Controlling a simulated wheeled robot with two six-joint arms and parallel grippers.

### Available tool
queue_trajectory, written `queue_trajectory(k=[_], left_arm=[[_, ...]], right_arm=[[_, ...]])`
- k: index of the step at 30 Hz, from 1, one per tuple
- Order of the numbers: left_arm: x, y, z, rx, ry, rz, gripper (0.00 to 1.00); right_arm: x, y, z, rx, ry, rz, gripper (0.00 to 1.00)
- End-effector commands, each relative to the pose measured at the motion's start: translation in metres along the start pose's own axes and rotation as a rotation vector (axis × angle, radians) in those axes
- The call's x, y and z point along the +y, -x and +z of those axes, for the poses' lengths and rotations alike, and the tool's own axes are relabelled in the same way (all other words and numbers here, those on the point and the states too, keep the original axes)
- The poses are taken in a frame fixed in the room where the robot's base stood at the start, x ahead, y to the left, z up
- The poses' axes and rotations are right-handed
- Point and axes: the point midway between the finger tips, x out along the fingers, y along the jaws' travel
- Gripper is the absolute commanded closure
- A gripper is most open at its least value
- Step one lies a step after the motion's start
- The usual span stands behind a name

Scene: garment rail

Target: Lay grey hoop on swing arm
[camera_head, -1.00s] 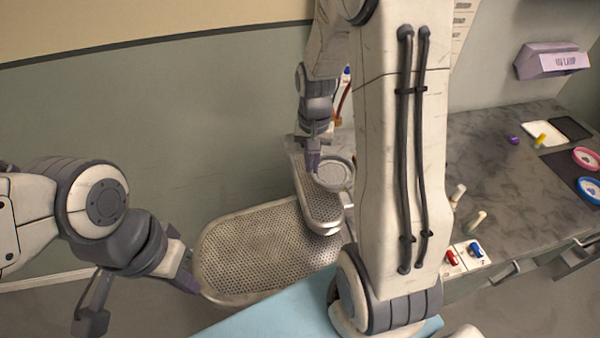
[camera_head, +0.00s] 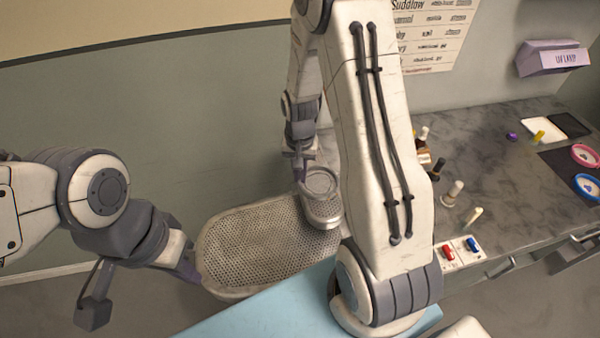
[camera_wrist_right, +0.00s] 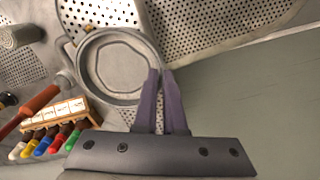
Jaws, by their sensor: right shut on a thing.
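The grey hoop (camera_head: 333,187) is a round ring with a raised rim. My right gripper (camera_head: 300,172) is shut on its rim; the right wrist view shows the purple fingers (camera_wrist_right: 161,78) at the edge of the hoop (camera_wrist_right: 82,66). The hoop appears over the rounded end of a small perforated tray (camera_head: 325,218), which looks like the swing arm. I cannot tell whether they touch. My right arm hides the rest of that tray. My left gripper (camera_head: 190,273) is beside the left edge of the larger perforated tray (camera_head: 262,248); its jaw opening is unclear.
A grey counter (camera_head: 510,180) on the right carries bottles, a red and blue switch panel (camera_head: 460,252) and pink and blue rings (camera_head: 586,156). A light blue surface (camera_head: 262,305) lies in front. A green wall stands behind the trays.

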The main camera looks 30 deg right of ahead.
Motion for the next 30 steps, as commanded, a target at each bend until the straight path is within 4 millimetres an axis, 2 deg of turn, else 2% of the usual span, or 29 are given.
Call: queue_trajectory(k=[1, 2, 3, 11, 16, 20, 30], left_arm=[[0.000, -0.001, 0.000, 0.000, 0.000, 0.000, 1.00], [0.000, 0.000, 0.000, 0.000, 0.000, 0.000, 1.00], [0.000, 0.000, 0.000, 0.000, 0.000, 0.000, 1.00], [0.000, 0.000, 0.000, 0.000, 0.000, 0.000, 1.00], [0.000, 0.000, 0.000, 0.000, 0.000, 0.000, 1.00], [0.000, -0.006, 0.000, 0.000, 0.000, 0.000, 1.00], [-0.001, -0.018, 0.001, 0.000, -0.001, 0.000, 1.00]], right_arm=[[0.000, -0.001, 0.000, 0.000, 0.000, 0.000, 0.81], [0.000, -0.001, 0.000, 0.000, 0.000, 0.000, 0.70], [0.000, 0.000, 0.000, 0.000, 0.000, 0.000, 0.63], [0.000, 0.000, 0.000, 0.000, 0.000, 0.000, 0.63], [-0.001, 0.009, -0.001, 0.005, 0.000, -0.002, 0.63], [-0.001, 0.029, -0.002, 0.008, 0.000, -0.004, 0.63], [-0.001, 0.100, -0.001, 0.005, 0.000, -0.003, 0.63]])
